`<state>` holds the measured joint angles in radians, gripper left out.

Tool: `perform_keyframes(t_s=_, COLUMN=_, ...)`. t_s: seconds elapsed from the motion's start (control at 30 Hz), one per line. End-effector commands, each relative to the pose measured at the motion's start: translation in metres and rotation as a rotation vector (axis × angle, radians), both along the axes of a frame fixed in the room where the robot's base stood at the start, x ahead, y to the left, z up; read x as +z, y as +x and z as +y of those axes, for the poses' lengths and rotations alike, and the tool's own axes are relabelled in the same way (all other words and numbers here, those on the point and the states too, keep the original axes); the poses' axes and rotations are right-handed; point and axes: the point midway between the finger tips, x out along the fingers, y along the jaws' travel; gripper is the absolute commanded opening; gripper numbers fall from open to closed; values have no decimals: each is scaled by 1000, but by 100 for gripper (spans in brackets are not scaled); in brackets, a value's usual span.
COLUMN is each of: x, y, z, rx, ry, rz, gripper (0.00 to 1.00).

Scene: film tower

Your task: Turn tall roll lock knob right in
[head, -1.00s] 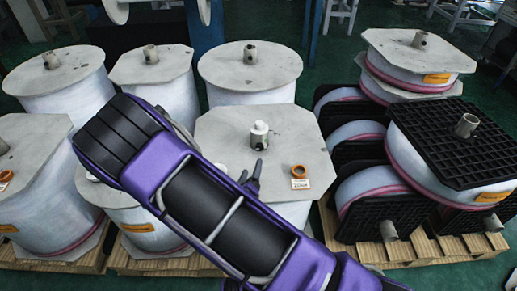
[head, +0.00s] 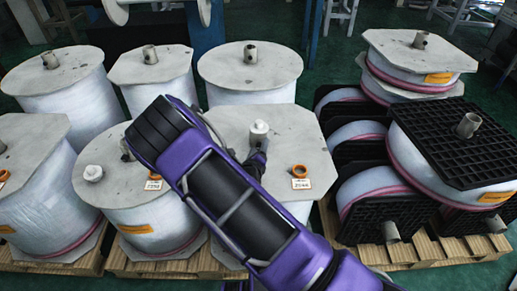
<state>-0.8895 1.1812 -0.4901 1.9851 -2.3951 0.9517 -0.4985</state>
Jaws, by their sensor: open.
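A white lock knob (head: 259,132) stands upright on the grey octagonal top plate of the tall roll (head: 287,140) in the middle. My gripper (head: 258,158) is just in front of this knob, low over the plate, with its dark fingers open and holding nothing. Whether a finger touches the knob cannot be told. My purple arm hides the left part of the plate and much of the roll's side. A second white knob (head: 93,173) stands on the lower round-topped roll (head: 115,190) to the left.
An orange ring (head: 299,171) and a white label (head: 301,184) lie on the plate right of my gripper. Several wrapped rolls with bare grey cores stand behind. Rolls with black grid plates (head: 440,140) crowd the right. Wooden pallets (head: 430,250) are below.

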Motion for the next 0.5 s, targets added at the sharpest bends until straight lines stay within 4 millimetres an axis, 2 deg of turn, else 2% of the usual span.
perform_keyframes(t_s=0.07, x=0, y=0, z=0, rx=0, ry=0, rz=0, gripper=61)
perform_keyframes(t_s=0.4, x=0, y=-1, z=0, rx=-1, ry=0, rz=1, gripper=0)
perform_keyframes(t_s=0.5, x=0, y=-1, z=0, rx=-1, ry=0, rz=1, gripper=0)
